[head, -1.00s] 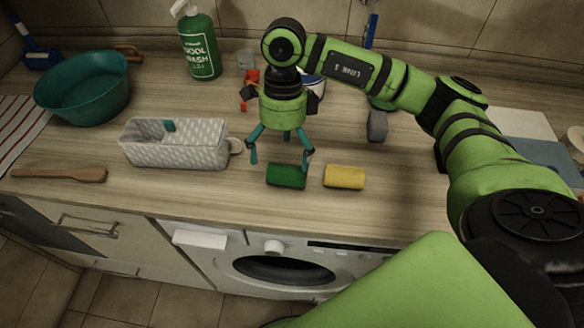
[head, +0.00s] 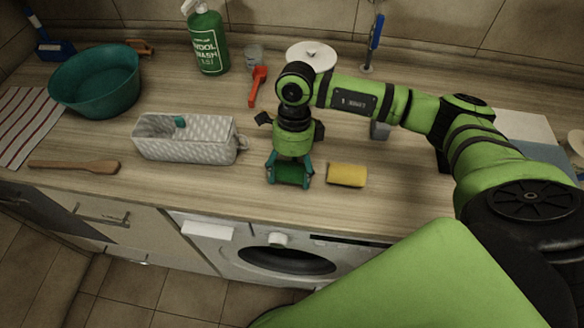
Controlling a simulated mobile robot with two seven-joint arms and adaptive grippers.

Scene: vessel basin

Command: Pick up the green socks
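The green socks (head: 291,174), a dark green roll, lie on the wooden counter at centre. My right gripper (head: 290,182) is lowered over them, with one teal finger at the left end and one at the right end. The gripper's body hides the top of the roll. The fingers look close to the socks, but I cannot tell whether they press on them. The socks look to be at counter level. My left gripper is not in view.
A green bottle (head: 208,45) and red tool (head: 257,87) are behind. The counter's front edge is near.

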